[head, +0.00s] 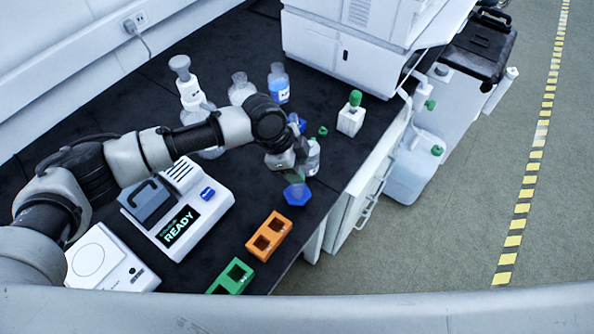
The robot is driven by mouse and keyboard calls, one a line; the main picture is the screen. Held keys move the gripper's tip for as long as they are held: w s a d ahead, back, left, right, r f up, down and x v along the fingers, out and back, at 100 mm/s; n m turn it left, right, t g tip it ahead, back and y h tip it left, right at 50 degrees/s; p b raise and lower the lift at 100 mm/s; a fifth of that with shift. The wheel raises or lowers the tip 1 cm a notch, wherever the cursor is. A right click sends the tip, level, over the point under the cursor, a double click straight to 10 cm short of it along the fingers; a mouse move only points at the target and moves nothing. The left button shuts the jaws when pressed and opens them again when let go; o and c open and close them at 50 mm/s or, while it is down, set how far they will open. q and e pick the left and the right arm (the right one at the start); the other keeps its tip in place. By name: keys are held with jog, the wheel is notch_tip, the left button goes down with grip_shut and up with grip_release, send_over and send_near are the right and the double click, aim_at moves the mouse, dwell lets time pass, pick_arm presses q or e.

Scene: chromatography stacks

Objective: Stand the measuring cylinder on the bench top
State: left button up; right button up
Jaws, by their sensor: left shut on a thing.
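The measuring cylinder has a clear tube and a blue six-sided foot (297,195). A blue part, probably its collar, shows above my gripper. My left gripper (294,160) reaches in from the left and is shut on the measuring cylinder, which looks roughly upright, foot down. My gripper and wrist hide much of the tube. The foot is over the bench top (330,98), near its right front edge; I cannot tell whether it touches. My right gripper is not in view.
A clear bottle (313,158) stands close beside my gripper. Bottles, including a blue-filled one (278,85), stand behind. An orange rack (269,236), a green rack (231,277) and a device reading READY (185,222) are in front.

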pick_arm(q)
jog(key=shift+f, duration=1.5)
jog(key=shift+f, duration=0.15)
jog(key=o, duration=1.2)
jog(key=v, duration=1.2)
jog(key=shift+r+b, duration=0.25)
jog(key=shift+b, duration=0.15)
jog(key=shift+d, duration=0.1)
